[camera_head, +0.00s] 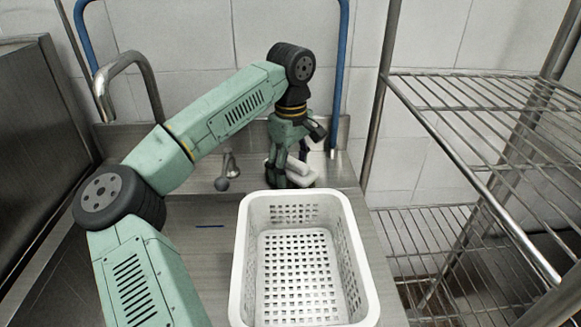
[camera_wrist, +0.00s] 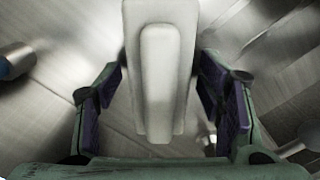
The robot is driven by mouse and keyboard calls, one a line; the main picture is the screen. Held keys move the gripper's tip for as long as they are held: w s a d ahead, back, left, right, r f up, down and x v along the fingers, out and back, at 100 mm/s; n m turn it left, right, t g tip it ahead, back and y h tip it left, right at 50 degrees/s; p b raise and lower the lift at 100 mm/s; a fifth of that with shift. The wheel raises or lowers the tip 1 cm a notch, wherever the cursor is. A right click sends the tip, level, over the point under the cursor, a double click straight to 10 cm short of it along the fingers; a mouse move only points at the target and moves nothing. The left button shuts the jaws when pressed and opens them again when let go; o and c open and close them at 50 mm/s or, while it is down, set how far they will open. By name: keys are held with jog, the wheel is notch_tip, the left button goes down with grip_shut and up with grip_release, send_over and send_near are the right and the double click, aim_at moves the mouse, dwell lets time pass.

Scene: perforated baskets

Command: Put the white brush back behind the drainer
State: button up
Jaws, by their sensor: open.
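The white brush (camera_head: 300,169) shows in the head view on the metal counter, near the back wall and beyond the basket. In the wrist view the brush (camera_wrist: 160,75) lies lengthwise between my fingers, with a gap visible on each side. My gripper (camera_head: 289,174) points down at the brush and is open around it; the fingers also show in the wrist view (camera_wrist: 161,88). The white perforated basket (camera_head: 246,250), which looks like the drainer, stands in front of the gripper and is empty. My fingers partly hide the brush in the head view.
A metal tap (camera_head: 222,183) stands left of my gripper. A thin blue item (camera_head: 210,226) lies on the counter left of the basket. A wire shelf rack (camera_head: 480,150) is at the right. The tiled wall (camera_head: 180,45) closes off the back.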

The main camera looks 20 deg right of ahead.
aim_at(290, 159)
notch_tip(290, 159, up, 12)
jog(key=shift+r+b, duration=0.2)
jog(key=shift+b, duration=0.1)
dwell(0.3)
jog(key=shift+f, duration=0.1)
